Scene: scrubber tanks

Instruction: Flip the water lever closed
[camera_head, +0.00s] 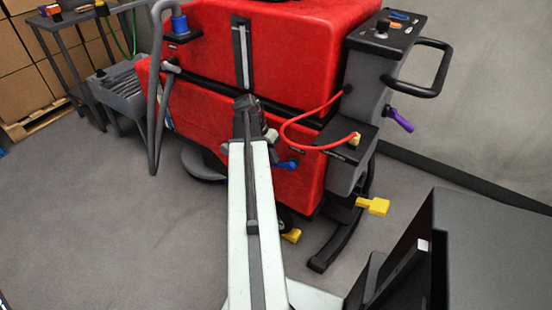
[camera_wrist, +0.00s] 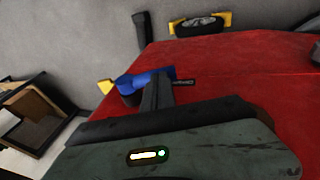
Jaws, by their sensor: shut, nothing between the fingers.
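A blue lever (camera_head: 286,164) sits low on the front of the red machine (camera_head: 310,185), just right of my arm in the head view. In the wrist view the blue lever (camera_wrist: 133,84) lies across the edge of the red body, with a small dark label beside it. My gripper (camera_wrist: 160,78) is shut and empty, its dark fingers overlapping part of the lever in that view. I cannot tell whether they touch it. In the head view my gripper is mostly hidden by my arm.
A red hose (camera_head: 300,146) loops right of the lever. A purple lever (camera_head: 398,119) and a yellow pedal (camera_head: 373,205) are on the machine's right side. A grey pipe (camera_head: 155,100) stands at left.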

